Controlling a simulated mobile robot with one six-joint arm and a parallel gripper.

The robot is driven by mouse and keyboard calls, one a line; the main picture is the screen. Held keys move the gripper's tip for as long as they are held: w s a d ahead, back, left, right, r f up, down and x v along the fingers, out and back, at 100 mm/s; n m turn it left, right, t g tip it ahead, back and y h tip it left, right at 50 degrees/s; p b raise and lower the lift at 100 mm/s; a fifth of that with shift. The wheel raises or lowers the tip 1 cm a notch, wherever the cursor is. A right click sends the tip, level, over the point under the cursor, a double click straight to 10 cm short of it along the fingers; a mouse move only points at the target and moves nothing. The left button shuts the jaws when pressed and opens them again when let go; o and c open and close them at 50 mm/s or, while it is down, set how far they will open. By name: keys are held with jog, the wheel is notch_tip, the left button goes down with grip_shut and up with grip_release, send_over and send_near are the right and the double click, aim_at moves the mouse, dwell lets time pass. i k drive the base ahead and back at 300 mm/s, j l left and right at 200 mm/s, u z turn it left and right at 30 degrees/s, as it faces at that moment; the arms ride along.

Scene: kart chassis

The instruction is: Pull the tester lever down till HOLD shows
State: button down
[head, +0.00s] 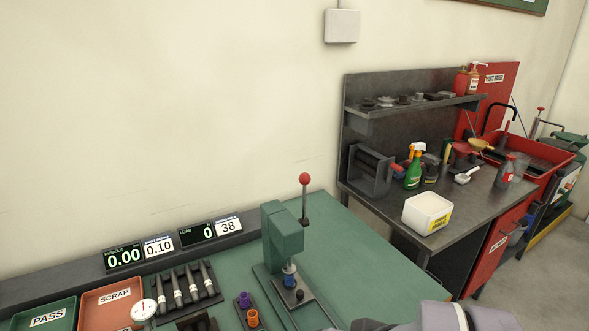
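The tester (284,238) is a green press standing on the green bench top. Its lever (304,205) is a thin rod with a red ball knob (305,178), standing upright at the press's right side. A blue part (289,269) sits under the press head on its dark base. The LOAD display (197,234) reads 0, and the white plate beside it (228,226) reads 38. No HOLD word shows. Grey links of my arm show at the bottom right edge; my gripper is out of the frame.
Left of the tester are a 0.00 display (123,257), a SCRAP tray (112,305), a PASS tray (45,315) and a rack of dark pens (187,288). Purple and orange parts (252,318) stand in front. Bench right of the tester is clear. A grey workbench (455,215) stands farther right.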

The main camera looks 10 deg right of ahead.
aim_at(304, 179)
jog(key=i+u, duration=0.5)
jog(key=u, duration=0.25)
